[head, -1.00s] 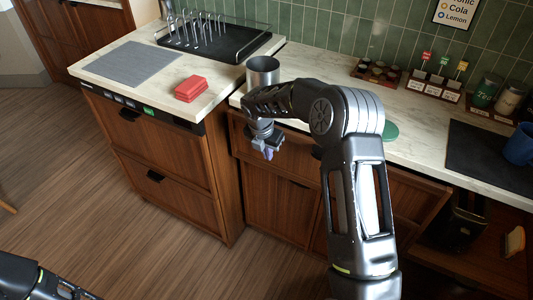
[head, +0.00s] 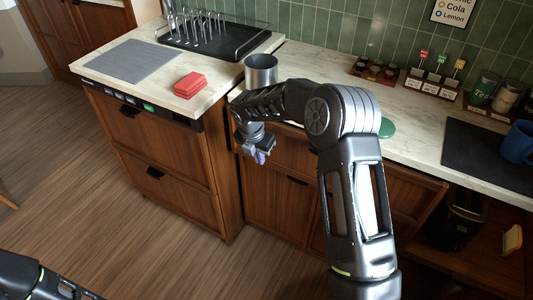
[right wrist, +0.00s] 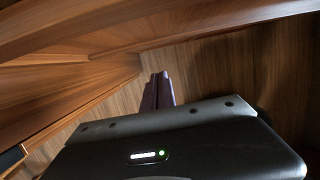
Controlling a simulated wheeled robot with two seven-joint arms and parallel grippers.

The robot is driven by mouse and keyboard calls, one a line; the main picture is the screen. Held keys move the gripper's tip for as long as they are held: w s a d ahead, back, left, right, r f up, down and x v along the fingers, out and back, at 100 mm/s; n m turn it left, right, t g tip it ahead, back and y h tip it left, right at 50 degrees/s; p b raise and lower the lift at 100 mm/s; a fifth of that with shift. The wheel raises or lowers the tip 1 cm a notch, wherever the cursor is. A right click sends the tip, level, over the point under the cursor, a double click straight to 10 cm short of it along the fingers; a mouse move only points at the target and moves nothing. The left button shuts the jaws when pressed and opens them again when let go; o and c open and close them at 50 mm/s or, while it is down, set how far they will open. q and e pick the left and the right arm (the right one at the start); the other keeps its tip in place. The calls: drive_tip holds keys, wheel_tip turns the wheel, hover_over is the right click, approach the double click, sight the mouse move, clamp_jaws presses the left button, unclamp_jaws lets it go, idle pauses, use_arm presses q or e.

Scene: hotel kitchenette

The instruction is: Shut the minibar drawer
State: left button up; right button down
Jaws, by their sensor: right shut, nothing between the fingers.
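Wooden drawer fronts (head: 286,150) lie under the right-hand counter in the head view, partly behind my right arm. None carries a readable minibar label, and I cannot tell how far the upper one stands out. My right gripper (head: 262,157) points down in front of this upper front, shut and empty. In the right wrist view its narrow shut fingers (right wrist: 158,90) reach towards wooden panels (right wrist: 215,70) that meet at a corner. Whether they touch the wood is unclear. Only a link of my left arm shows at the lower left; its gripper is out of view.
The left cabinet (head: 165,150) has two closed-looking drawers and stands further forward. A metal cup (head: 261,70) stands on the counter close to my right arm. Red folded cloths (head: 190,84) and a black rack tray (head: 215,42) lie on top. The floor in front is clear.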

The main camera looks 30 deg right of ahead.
drive_tip(key=v, duration=0.9)
drive_tip(key=shift+r, duration=0.45)
drive_tip(key=shift+w+d, duration=0.1)
drive_tip(key=shift+d, duration=0.05)
drive_tip(key=s+d+t+h+b, duration=0.1)
drive_tip(key=s+d+b, duration=0.4)
drive_tip(key=s, duration=0.5)
drive_tip(key=shift+s+r, duration=0.35)
drive_tip(key=shift+r, duration=0.1)
drive_tip(key=shift+d, duration=0.15)
